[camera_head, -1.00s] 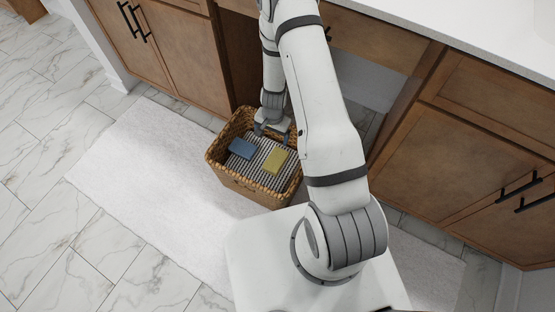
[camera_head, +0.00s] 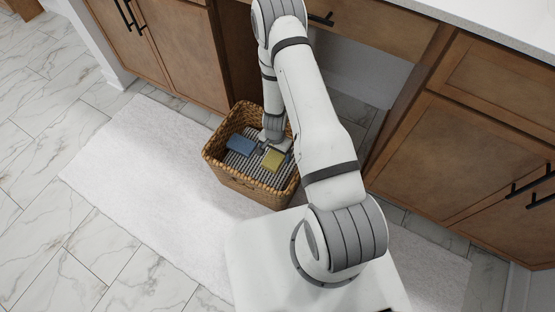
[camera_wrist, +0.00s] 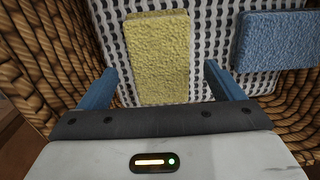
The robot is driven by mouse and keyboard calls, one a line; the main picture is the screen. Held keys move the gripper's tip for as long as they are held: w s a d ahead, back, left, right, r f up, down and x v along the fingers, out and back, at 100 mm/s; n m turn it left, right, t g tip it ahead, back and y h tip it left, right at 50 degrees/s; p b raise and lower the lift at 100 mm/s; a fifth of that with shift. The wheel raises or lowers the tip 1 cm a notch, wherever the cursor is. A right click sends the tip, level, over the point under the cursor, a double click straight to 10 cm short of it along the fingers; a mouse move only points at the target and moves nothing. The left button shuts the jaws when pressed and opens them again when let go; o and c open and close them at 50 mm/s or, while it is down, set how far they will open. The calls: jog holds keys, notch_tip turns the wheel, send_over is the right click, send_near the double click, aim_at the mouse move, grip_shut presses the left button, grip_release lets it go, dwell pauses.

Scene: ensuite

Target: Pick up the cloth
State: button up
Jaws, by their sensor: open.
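A black-and-white patterned cloth (camera_head: 238,161) lies in the bottom of the wicker basket (camera_head: 228,178); it also shows in the wrist view (camera_wrist: 212,35). A yellow sponge-like block (camera_head: 272,159) and a blue one (camera_head: 240,145) rest on it. My gripper (camera_head: 276,146) is down inside the basket, open and empty. In the wrist view, its two blue fingers (camera_wrist: 163,78) stand apart on either side of the near part of the yellow block (camera_wrist: 158,58). The blue block (camera_wrist: 275,40) is beyond the right finger. I cannot tell whether the fingertips touch the cloth.
Woven basket walls (camera_wrist: 30,70) rise close on both sides of my gripper. The basket stands on a white rug (camera_head: 130,160) before wooden cabinets (camera_head: 180,50). A pale countertop (camera_head: 480,30) overhangs at upper right. Marble-look floor (camera_head: 50,220) is clear at left.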

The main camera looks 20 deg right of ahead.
aim_at(275, 158)
notch_tip(275, 158, down, 3)
jog(key=shift+r+b, duration=0.15)
jog(key=shift+b, duration=0.75)
jog(key=shift+r, duration=0.1)
jog(key=shift+c, duration=0.4)
jog(key=c, duration=1.1)
jog(key=shift+r+p, duration=0.1)
jog(key=shift+p, duration=0.2)
